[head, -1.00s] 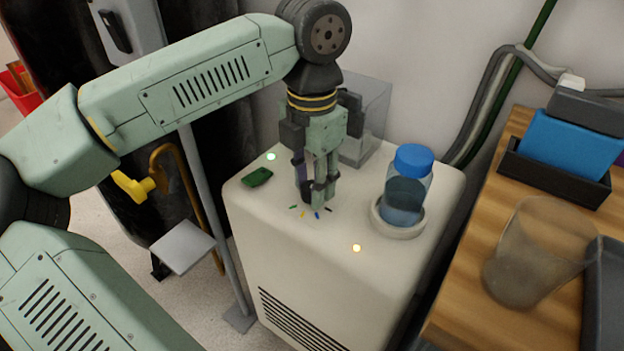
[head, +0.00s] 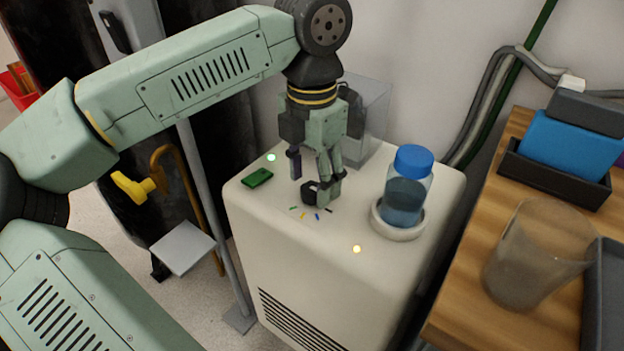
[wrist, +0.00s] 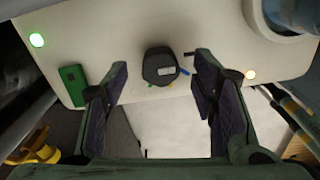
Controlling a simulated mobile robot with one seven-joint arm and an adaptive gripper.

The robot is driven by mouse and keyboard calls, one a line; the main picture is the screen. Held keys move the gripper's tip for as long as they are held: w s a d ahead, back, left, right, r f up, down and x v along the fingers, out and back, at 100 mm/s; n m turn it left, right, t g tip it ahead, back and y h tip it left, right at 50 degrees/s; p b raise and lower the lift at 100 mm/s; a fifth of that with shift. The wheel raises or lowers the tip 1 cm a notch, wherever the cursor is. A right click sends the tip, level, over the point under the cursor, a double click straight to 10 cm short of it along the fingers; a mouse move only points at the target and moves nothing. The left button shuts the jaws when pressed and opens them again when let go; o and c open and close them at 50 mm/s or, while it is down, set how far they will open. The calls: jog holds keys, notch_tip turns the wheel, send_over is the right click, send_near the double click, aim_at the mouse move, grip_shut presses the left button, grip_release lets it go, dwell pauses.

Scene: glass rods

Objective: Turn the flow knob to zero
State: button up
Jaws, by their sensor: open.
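The flow knob is a small dark round knob (wrist: 161,66) on the top of the white cabinet (wrist: 115,22), with coloured marks beside it. In the head view the knob (head: 311,194) shows just below my gripper's fingers. My gripper (head: 316,180) points down over the cabinet top. In the wrist view my gripper (wrist: 158,80) is open, with one finger on each side of the knob and a gap on both sides. A small pale label shows on the knob's top; its reading is too small to tell.
A blue-capped bottle (head: 407,187) stands in a round holder right of the gripper. A green block (head: 257,178) lies to the left. A clear box (head: 372,108) stands behind. A wooden table (head: 470,300) with a beaker (head: 538,255) is at the right.

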aim_at(313, 188)
notch_tip(313, 188, up, 11)
dwell(0.3)
jog(key=shift+d, duration=0.1)
